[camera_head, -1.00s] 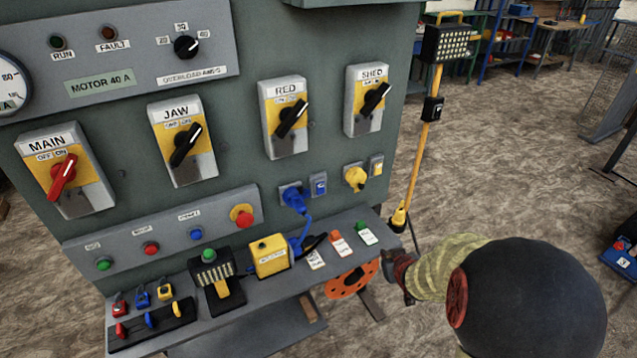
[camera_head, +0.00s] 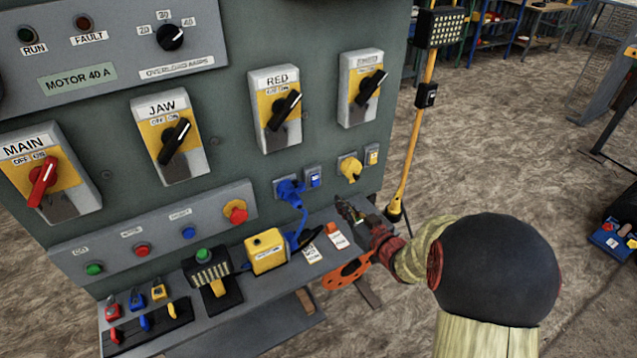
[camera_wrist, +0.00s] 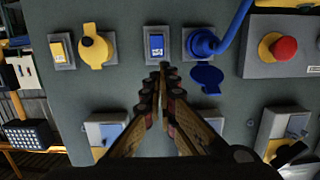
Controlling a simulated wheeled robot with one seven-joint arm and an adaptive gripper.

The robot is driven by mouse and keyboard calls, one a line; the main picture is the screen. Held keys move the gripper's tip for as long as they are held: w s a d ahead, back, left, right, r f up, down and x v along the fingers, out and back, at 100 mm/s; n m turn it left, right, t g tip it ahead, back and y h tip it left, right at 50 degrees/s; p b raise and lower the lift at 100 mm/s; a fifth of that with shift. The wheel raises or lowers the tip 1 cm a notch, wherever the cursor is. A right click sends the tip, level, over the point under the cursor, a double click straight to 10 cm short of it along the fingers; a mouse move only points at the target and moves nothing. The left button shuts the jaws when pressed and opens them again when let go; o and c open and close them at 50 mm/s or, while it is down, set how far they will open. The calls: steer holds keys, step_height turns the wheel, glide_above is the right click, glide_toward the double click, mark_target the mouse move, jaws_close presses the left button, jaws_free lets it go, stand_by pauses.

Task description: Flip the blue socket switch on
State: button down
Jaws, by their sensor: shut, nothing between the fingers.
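The blue socket switch (camera_head: 313,177) is a small blue rocker in a grey plate on the panel, just right of the blue socket with its plug (camera_head: 289,190). In the wrist view the blue switch (camera_wrist: 156,46) is upper centre, with the blue plug (camera_wrist: 203,42) to its right. My gripper (camera_head: 345,208) is shut and empty, in front of the panel, below and right of the switch in the head view. In the wrist view its fingertips (camera_wrist: 163,68) point at the area just beside the switch's lower edge. I cannot tell whether they touch.
A yellow socket (camera_head: 350,168) and yellow switch (camera_head: 373,155) are to the right. The blue cable hangs to the shelf (camera_head: 230,298), which holds a yellow box (camera_head: 266,251), tags and padlocks. A red mushroom button (camera_head: 236,211) is to the left. Rotary switches are above.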

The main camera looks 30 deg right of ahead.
steer(key=b, duration=0.5)
glide_toward(314, 178)
steer(key=w, duration=0.2)
steer(key=w+f, duration=0.1)
steer(key=w, duration=0.2)
steer(key=shift+w+a, duration=0.15)
steer(key=shift+a, duration=0.05)
steer(key=shift+w+f, duration=0.1)
steer(key=shift+w, duration=0.6)
